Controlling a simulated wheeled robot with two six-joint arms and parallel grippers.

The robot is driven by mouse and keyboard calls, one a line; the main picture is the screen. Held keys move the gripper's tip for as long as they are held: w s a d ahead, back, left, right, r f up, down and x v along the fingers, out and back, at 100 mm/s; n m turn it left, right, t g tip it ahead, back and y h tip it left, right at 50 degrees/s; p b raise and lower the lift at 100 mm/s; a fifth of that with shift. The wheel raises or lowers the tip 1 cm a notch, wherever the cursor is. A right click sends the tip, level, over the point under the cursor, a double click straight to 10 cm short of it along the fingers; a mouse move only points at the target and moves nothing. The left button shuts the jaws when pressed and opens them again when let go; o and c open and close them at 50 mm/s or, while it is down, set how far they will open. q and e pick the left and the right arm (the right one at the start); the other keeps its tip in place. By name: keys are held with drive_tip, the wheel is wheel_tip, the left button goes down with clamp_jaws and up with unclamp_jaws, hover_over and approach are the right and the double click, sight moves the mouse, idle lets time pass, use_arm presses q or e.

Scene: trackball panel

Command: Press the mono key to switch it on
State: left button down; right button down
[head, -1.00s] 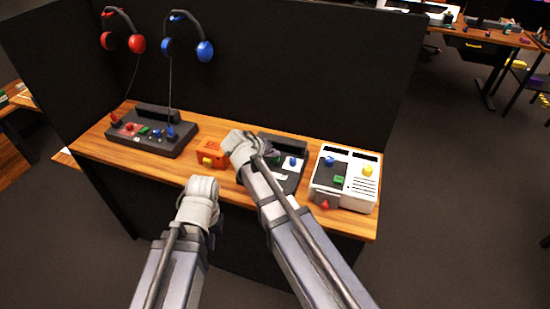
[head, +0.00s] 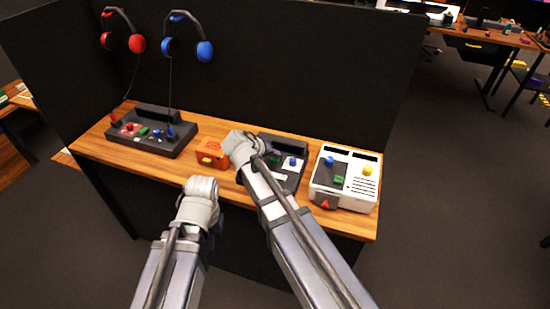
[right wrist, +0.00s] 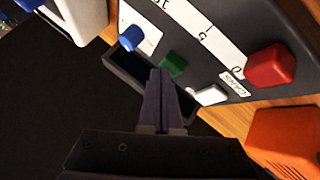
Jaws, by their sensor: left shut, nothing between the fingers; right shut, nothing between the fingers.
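A dark panel (head: 292,180) stands mid-desk in the head view, partly hidden behind my right gripper (head: 240,147). The right wrist view shows its keys close up: a green key (right wrist: 172,64), a white key (right wrist: 211,95) and a red key (right wrist: 270,66), plus a blue knob (right wrist: 131,37). I cannot read a mono label on any of them. My right gripper (right wrist: 161,74) is shut and empty, its tips beside the green key; I cannot tell whether they touch it. My left gripper (head: 202,185) is shut and empty in front of the desk edge.
A white console (head: 344,190) stands to the right, and a black console (head: 160,145) to the left. Red headphones (head: 123,42) and blue headphones (head: 187,46) hang on the dark partition behind.

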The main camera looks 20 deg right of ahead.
sight(274, 160)
drive_tip(key=shift+f, duration=0.15)
drive_tip(key=shift+f+b, duration=0.3)
drive_tip(key=shift+b, duration=0.2)
drive_tip(key=shift+r, duration=0.1)
drive_tip(key=shift+r+p, duration=0.35)
drive_tip(key=shift+p, duration=0.15)
wheel_tip(274, 160, up, 6)
drive_tip(key=p, duration=0.6)
drive_tip(key=shift+r, duration=0.1)
idle(0.3)
